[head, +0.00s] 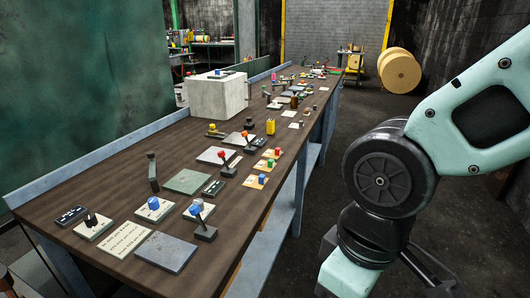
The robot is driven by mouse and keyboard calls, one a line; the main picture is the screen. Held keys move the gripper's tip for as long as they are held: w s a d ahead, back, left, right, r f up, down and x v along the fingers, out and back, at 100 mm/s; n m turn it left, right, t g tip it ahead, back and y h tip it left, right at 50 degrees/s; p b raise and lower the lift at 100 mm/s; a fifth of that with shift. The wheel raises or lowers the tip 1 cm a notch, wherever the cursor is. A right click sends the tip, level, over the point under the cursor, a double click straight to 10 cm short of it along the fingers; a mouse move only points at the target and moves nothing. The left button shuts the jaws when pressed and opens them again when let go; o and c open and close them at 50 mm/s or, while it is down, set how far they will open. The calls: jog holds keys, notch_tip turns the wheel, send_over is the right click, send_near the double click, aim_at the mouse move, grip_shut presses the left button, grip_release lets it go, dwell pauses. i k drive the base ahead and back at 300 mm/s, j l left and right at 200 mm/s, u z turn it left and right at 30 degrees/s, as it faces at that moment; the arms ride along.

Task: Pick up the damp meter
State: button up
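I cannot make out for certain which thing is the damp meter. A small upright yellow item (270,127) with a dark top stands near the right edge of the long bench (110,190), about halfway along it, and could be a hand-held meter. My arm comes in at the right and runs down out of the bottom of the head view, to the right of the bench. My gripper is out of the picture, so its fingers are hidden.
Several lever and knob controls cover the bench, among them a red-knobbed lever (228,160) and a blue-knobbed lever (200,220). A concrete block (216,96) stands at the back. A written card (127,239) lies in front. Open floor (330,170) runs along the bench's right side.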

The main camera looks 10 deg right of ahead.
aim_at(271, 123)
jog(key=i+l, duration=0.25)
jog(key=l, duration=0.2)
jog(key=i+l, duration=0.3)
jog(key=l, duration=0.15)
jog(key=i+j, duration=0.15)
jog(key=i, duration=0.25)
jog(key=i+j+u, duration=0.1)
jog(key=i, duration=0.3)
jog(key=i+j, duration=0.3)
